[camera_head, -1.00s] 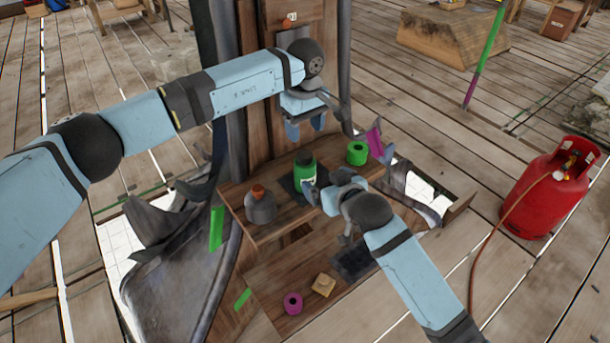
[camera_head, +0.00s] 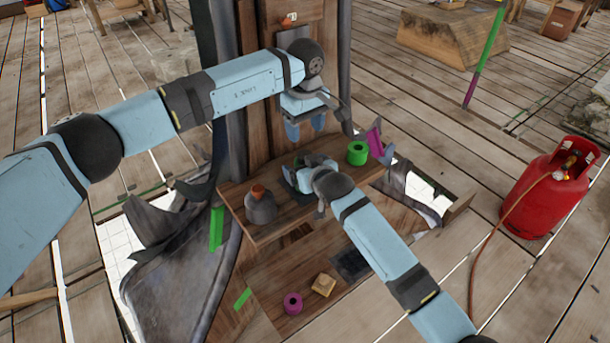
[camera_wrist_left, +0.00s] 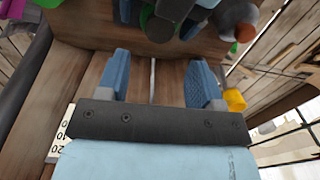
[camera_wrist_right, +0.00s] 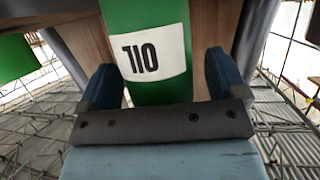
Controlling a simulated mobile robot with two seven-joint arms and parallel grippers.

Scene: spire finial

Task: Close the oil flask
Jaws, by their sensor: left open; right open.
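The green bottle (camera_wrist_right: 160,92) with a white label fills the middle of the right wrist view, between my right fingers. The head view hides it behind my right gripper (camera_head: 305,171), which is open; contact is not clear. A grey flask (camera_head: 260,209) with an orange top (camera_head: 258,191) stands upright on the wooden shelf, left of my right gripper. I cannot tell which of the two is the oil flask. My left gripper (camera_head: 305,127) is open and empty above the shelf, close to the wooden post.
A green ring-like piece (camera_head: 357,152) stands at the shelf's right end, near a magenta piece (camera_head: 376,142). A lower board holds a magenta ring (camera_head: 292,302) and a yellow block (camera_head: 323,285). A red gas cylinder (camera_head: 550,195) stands on the floor at right.

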